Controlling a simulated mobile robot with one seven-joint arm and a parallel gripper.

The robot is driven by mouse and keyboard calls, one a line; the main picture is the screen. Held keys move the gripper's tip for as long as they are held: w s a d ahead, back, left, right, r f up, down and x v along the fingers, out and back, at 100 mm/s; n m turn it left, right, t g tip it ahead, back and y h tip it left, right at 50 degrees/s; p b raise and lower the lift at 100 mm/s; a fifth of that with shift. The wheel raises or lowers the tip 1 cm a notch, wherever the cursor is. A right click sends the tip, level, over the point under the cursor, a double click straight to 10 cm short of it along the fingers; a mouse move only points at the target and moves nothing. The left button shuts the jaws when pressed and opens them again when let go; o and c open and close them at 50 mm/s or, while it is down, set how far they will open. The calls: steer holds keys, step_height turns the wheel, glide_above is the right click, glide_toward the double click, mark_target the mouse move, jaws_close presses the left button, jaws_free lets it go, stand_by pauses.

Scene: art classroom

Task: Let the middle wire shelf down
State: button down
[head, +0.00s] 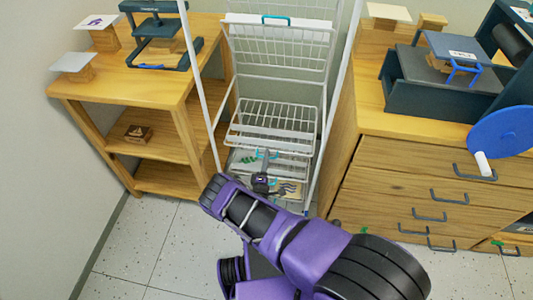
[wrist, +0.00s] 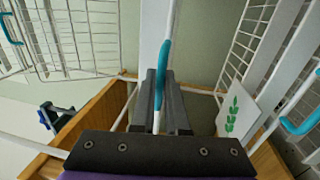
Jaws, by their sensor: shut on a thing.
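The white wire rack (head: 216,150) stands between two wooden cabinets. Its top shelf (head: 278,50) is folded up, with a teal grip at its upper edge. The middle wire shelf (head: 272,114) extends forward below it, roughly level; its exact tilt is hard to tell. My gripper (head: 263,160) is at the shelf's front edge. In the wrist view, my gripper (wrist: 160,88) is shut on the teal grip (wrist: 164,62) of a white wire edge, which is seen almost edge-on. The fingers hide part of this grip.
Below, a print with purple marks (head: 288,188) lies low in the rack. The wrist view shows a green leaf print (wrist: 238,112) on another wire shelf. The left cabinet (head: 150,85) and right drawer cabinet (head: 400,160) closely flank the rack. A blue wheel (head: 503,132) juts out at right.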

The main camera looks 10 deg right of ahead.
steer(key=shift+w+f, duration=0.15)
steer(key=shift+f, duration=0.15)
stand_by(0.4)
steer(key=c, duration=1.2)
jaws_free()
steer(key=shift+f, duration=0.1)
step_height(320, 180, up, 10)
steer(key=p, duration=0.3)
steer(key=shift+p, duration=0.35)
